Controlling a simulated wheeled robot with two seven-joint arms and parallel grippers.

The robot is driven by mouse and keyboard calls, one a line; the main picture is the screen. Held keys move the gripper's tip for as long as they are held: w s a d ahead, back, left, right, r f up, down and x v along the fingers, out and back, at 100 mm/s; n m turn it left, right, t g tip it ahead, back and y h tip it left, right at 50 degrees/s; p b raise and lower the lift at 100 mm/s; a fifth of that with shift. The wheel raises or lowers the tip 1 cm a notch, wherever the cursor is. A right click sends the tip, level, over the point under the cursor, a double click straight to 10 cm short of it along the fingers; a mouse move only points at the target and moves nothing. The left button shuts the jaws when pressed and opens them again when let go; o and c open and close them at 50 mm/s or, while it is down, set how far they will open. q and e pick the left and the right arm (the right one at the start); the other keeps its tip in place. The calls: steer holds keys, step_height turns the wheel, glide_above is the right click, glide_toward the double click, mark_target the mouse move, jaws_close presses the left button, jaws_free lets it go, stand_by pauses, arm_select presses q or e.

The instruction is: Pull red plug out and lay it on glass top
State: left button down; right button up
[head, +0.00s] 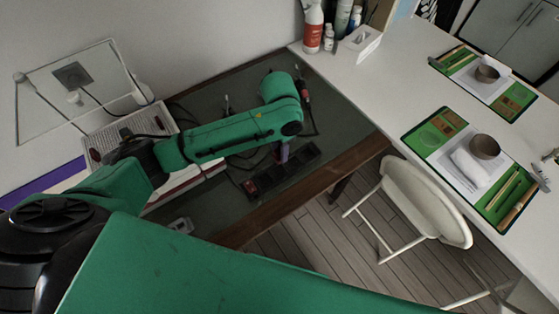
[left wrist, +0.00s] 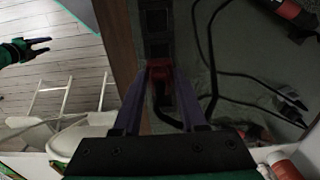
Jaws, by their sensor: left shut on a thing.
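The red plug (left wrist: 160,68) is between the purple fingertips of my left gripper (left wrist: 160,72), which is shut on it. A black cable curves away below the plug. The plug is at the black power strip (left wrist: 156,20); I cannot tell how far it sits in its socket. In the head view my left gripper (head: 281,153) points down over the middle of the strip (head: 300,158), and the fingers hide the plug. The strip lies on the dark glass top (head: 345,115). My right gripper (left wrist: 38,48) shows open and empty over the floor in the left wrist view.
A wooden edge (head: 330,180) borders the glass top. Black cables and a red-and-black tool (head: 303,90) lie on it. An open book (head: 130,130) lies to the left. A white chair (head: 425,205) stands on the floor. The glass beyond the strip is largely free.

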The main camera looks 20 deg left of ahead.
arm_select(q)
step_height(320, 180, up, 17)
steer(key=p, duration=0.7)
stand_by(0.3)
